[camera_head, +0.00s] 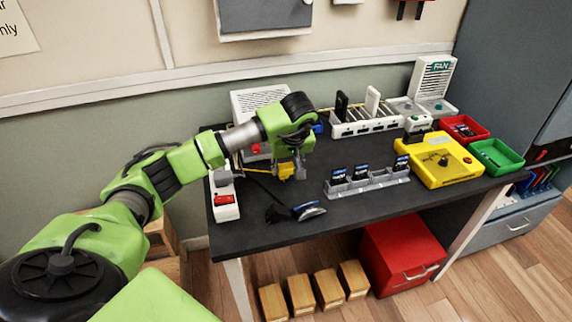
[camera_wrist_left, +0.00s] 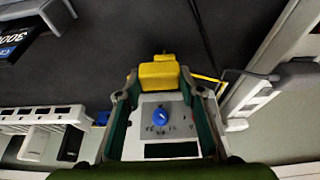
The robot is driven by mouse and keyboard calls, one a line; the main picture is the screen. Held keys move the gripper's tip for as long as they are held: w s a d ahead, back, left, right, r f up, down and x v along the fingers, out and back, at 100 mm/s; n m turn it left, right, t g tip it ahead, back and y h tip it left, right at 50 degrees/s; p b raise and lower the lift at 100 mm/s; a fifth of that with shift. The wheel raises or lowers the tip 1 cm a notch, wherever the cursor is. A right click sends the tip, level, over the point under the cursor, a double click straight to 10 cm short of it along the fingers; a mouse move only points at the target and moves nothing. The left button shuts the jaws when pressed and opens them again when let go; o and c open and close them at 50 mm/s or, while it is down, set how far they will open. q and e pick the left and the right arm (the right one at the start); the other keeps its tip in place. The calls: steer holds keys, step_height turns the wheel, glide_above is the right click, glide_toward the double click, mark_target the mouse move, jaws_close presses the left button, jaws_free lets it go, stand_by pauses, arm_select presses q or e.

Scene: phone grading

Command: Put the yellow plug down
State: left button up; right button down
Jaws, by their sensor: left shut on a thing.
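The yellow plug (camera_head: 287,172) is between the fingertips of my left gripper (camera_head: 289,164), above the left part of the dark table. In the left wrist view, the plug (camera_wrist_left: 158,75) sits across the two fingertips (camera_wrist_left: 158,84), and my left gripper is shut on it. A yellow cord runs from the plug towards a white power strip (camera_head: 226,206) with a red switch at the table's left edge. I cannot tell whether the plug touches the tabletop. My right gripper is not in view.
A black tool with a blue-grey end (camera_head: 296,212) lies near the front edge. A grey rack (camera_head: 368,186) with labelled cards stands right of the gripper. A white device (camera_head: 258,103) is behind it. A yellow device (camera_head: 437,160) is at right. Dark tabletop (camera_head: 275,238) is bare in front.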

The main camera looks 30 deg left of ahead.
arm_select(q)
steer(key=o, duration=1.2)
steer(key=shift+f, duration=0.1)
steer(key=shift+c, duration=0.2)
steer(key=shift+r+p, duration=0.3)
steer(key=shift+r, duration=0.15)
steer(key=v, duration=1.2)
steer(key=shift+r+b, duration=0.2)
steer(key=shift+b, duration=0.2)
steer(key=shift+s+f, duration=0.1)
steer(key=shift+s, duration=0.05)
